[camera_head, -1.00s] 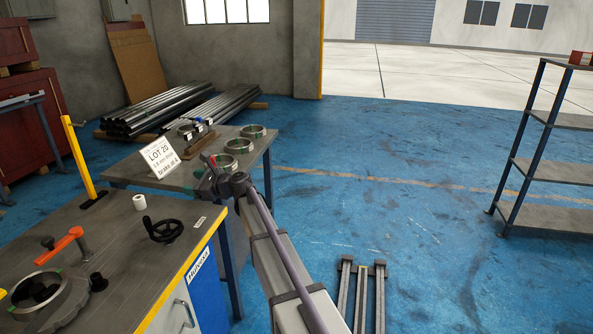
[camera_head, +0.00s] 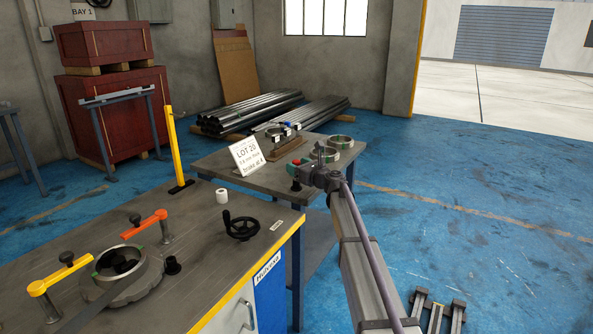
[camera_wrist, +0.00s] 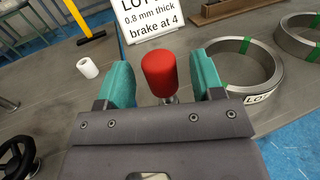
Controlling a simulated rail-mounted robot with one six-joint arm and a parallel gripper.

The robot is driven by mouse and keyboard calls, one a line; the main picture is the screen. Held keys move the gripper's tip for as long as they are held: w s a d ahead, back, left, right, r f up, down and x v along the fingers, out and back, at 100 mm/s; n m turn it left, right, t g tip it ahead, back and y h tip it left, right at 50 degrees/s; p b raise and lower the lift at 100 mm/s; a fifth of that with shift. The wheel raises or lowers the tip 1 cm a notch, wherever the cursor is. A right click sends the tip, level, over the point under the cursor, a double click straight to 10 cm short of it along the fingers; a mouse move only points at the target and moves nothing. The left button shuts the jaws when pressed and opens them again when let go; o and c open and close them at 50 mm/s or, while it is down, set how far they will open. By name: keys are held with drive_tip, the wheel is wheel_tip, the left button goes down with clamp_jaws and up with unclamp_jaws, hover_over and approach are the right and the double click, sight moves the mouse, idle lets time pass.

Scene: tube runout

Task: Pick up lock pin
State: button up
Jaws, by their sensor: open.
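A pin with a rounded red knob (camera_wrist: 159,74) on a metal shank, which looks like the lock pin, stands ahead of my gripper (camera_wrist: 165,82) in the wrist view. My gripper is open, with one teal finger on each side of the knob. A gap shows on both sides, so neither finger seems to touch it. The shank's lower part is hidden behind my gripper's body. In the head view my gripper (camera_head: 293,167) is over the front of the farther grey table (camera_head: 215,163), and a small red spot of the knob (camera_head: 296,161) shows there.
Steel rings (camera_wrist: 236,65) lie right of the pin, close by. A "LOT 20" sign (camera_head: 246,157) stands left of my gripper. The nearer bench (camera_head: 190,235) carries a handwheel (camera_head: 241,228), a white roll (camera_head: 222,196), a yellow post (camera_head: 173,150) and a clamped ring (camera_head: 121,268).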

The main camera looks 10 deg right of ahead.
drive_tip(key=x, duration=0.3)
drive_tip(key=shift+w, duration=0.1)
drive_tip(key=c, duration=1)
